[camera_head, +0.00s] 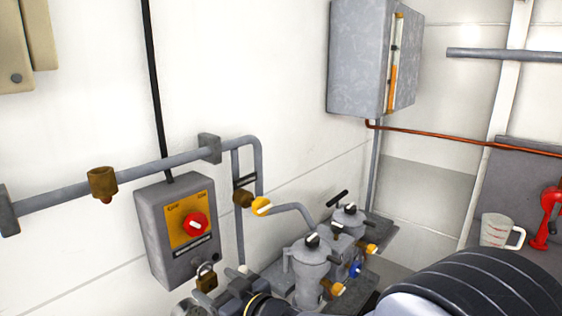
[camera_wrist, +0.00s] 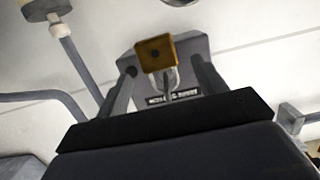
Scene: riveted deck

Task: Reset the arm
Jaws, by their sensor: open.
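My gripper (camera_wrist: 162,68) shows in the wrist view as two grey fingers, spread apart and rising from a dark bar. A brass padlock (camera_wrist: 155,53) appears between the fingertips in that view, with a visible gap on each side. I cannot tell how far it is in depth from the fingers. In the head view the padlock (camera_head: 206,279) hangs under the grey switch box (camera_head: 174,262), which has a red knob (camera_head: 194,224) on a yellow plate. Dark parts at the bottom of the head view, near the padlock, look like my arm's end; the fingers are not clear there.
A grey pipe (camera_head: 140,171) with a brass fitting (camera_head: 103,183) runs along the wall. Grey filter canisters (camera_head: 310,268) with yellow and blue knobs stand right of the box. A grey cabinet (camera_head: 357,60) hangs higher up. A measuring jug (camera_head: 497,231) stands at the far right.

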